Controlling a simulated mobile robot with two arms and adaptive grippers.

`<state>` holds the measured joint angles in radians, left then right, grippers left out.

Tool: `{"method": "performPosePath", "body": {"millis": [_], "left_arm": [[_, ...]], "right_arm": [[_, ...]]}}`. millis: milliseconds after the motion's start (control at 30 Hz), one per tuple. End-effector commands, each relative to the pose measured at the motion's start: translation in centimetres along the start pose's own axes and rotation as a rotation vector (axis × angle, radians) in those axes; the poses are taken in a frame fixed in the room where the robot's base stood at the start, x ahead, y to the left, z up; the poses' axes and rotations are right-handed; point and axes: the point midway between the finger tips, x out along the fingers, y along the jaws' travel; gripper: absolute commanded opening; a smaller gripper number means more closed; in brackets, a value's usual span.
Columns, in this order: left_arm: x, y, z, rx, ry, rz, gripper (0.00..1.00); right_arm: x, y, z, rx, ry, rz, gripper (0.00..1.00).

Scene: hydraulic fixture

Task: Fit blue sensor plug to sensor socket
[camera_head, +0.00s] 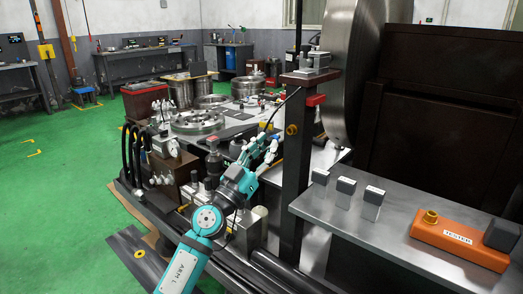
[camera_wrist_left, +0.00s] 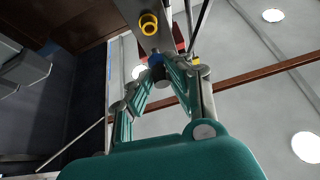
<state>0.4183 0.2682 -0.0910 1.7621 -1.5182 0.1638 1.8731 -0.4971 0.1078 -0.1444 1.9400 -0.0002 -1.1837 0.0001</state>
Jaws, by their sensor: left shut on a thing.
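My left gripper (camera_head: 268,140) is in the middle of the head view, reaching up beside a dark upright post (camera_head: 296,165). In the left wrist view its fingertips (camera_wrist_left: 158,72) are shut on a small dark blue plug (camera_wrist_left: 157,60). The fingers hide most of the plug. A yellow ring-shaped socket (camera_head: 291,129) is on the post, just right of the fingertips; it also shows in the left wrist view (camera_wrist_left: 149,24), beyond the plug. The plug looks apart from the ring. My right gripper is not in view.
A grey bench (camera_head: 390,225) at the right carries several small blocks and an orange tester (camera_head: 460,240) with a yellow fitting. A black cable (camera_head: 283,105) hangs by the post. Machined metal rings (camera_head: 197,121) and fittings crowd the fixture behind my gripper. The green floor at left is mostly clear.

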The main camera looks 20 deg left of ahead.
Motion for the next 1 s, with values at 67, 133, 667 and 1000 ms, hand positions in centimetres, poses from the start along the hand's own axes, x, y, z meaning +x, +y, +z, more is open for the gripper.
{"method": "performPosePath", "body": {"millis": [67, 133, 667, 1000], "left_arm": [[0.7, 0.1, 0.5, -0.001, 0.001, 0.0, 0.0], [1.3, 0.1, 0.8, -0.002, 0.001, 0.001, 0.0], [2.7, 0.2, 1.5, 0.0, 0.0, 0.001, 0.0], [2.7, 0.1, 1.4, -0.001, 0.0, 0.001, 0.0]], "right_arm": [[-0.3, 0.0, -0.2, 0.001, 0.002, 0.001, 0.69], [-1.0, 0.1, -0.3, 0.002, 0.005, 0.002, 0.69], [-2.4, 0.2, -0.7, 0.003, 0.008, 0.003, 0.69], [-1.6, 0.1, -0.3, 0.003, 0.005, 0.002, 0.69]]}}
